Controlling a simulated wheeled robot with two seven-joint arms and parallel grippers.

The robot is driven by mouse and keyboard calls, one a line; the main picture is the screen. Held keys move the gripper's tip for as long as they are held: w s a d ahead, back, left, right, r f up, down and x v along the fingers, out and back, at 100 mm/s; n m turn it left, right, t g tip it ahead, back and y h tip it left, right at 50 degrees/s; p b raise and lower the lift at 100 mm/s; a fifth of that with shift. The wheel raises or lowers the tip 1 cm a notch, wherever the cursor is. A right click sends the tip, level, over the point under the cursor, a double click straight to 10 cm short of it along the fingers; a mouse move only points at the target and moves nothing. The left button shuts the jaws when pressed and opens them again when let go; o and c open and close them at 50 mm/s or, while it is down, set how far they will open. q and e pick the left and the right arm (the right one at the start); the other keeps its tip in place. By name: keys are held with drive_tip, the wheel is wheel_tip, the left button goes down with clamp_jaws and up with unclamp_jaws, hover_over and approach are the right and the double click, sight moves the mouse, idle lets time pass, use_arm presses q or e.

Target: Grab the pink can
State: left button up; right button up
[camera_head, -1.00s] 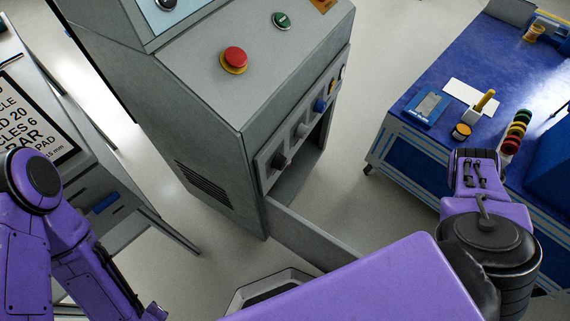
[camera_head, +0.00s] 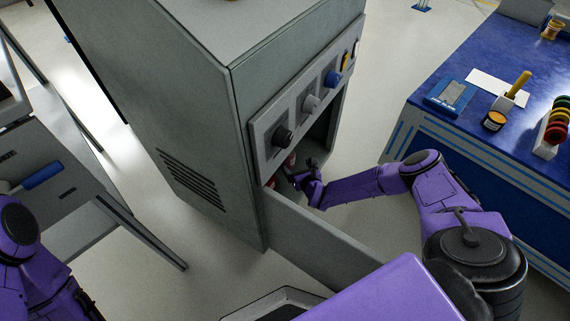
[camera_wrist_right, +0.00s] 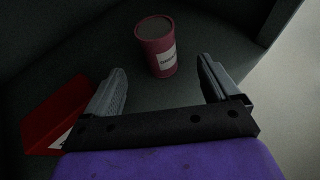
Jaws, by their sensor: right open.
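The pink can (camera_wrist_right: 157,48) stands upright inside the dark compartment in the right wrist view, with a white label on its side. In the head view a small pinkish piece of it (camera_head: 291,158) seems to show at the compartment opening. My right gripper (camera_wrist_right: 161,80) is open, and the can is ahead of and between its fingers, not held. In the head view my right gripper (camera_head: 303,172) reaches into the grey cabinet's opening. My left arm is at the lower left edge of the head view, and its fingers do not show.
A red object (camera_wrist_right: 58,115) with a white label lies left of the fingers in the compartment. A blue workbench (camera_head: 450,125) stands at the right.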

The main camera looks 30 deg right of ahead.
sight(291, 159)
drive_tip(key=b+x, duration=0.6)
drive_tip(key=x, duration=0.3)
drive_tip(key=shift+w+a+f+b, duration=0.15)
drive_tip(key=shift+w+b, duration=0.15)
drive_tip(key=shift+b, duration=0.1)
drive_tip(key=shift+w, duration=0.15)
use_arm(q)
wheel_tip(291, 159, down, 7)
drive_tip(key=shift+s+d, duration=0.3)
drive_tip(key=shift+s, duration=0.15)
drive_tip(key=shift+g, duration=0.3)
use_arm(e)
drive_tip(key=c, duration=1.2)
